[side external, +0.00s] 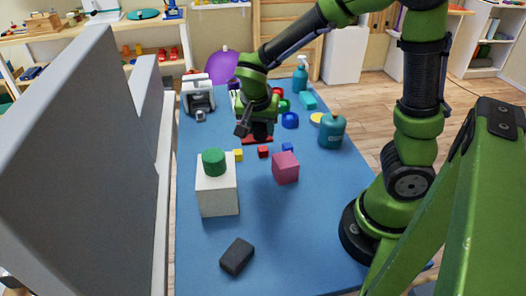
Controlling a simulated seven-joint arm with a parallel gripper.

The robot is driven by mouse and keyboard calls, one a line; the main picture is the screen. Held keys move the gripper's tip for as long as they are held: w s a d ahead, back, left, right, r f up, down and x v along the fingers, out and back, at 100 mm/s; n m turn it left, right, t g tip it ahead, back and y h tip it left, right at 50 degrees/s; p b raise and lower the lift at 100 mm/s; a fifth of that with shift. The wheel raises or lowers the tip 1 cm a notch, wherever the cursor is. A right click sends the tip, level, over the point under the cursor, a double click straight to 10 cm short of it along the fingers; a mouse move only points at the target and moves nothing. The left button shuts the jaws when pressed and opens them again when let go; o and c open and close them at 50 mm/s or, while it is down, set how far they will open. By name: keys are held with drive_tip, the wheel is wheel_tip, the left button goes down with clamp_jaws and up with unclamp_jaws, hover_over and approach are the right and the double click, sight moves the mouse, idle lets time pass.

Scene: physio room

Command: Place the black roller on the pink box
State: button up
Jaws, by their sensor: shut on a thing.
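The pink box (285,168) stands on the blue table top, right of centre, with its top bare. My gripper (257,124) is behind it and to its left, pointing down above the far half of the table. It is shut on a dark thing (263,131), which looks like the black roller. The fingers and the small size partly hide its shape. The gripper and the dark thing are apart from the pink box.
A white box (217,195) with a green cylinder (214,162) on top stands left of the pink box. A black block (237,257) lies in front. Small cubes, a teal bottle (331,131) and a red flat thing (257,140) are nearby. The table's front right is clear.

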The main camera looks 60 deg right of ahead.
sight(291, 158)
drive_tip(key=s+d+r+m+g, duration=0.1)
drive_tip(key=s+r+m+g, duration=0.35)
drive_tip(key=m, duration=0.85)
drive_tip(key=shift+y, duration=0.4)
drive_tip(key=f, duration=0.3)
drive_tip(key=s+f, duration=0.1)
drive_tip(key=f, duration=0.2)
drive_tip(key=s+f, duration=0.1)
drive_tip(key=f, duration=0.2)
drive_tip(key=shift+s, duration=0.25)
drive_tip(key=o, duration=1.1)
drive_tip(key=shift+f, duration=0.15)
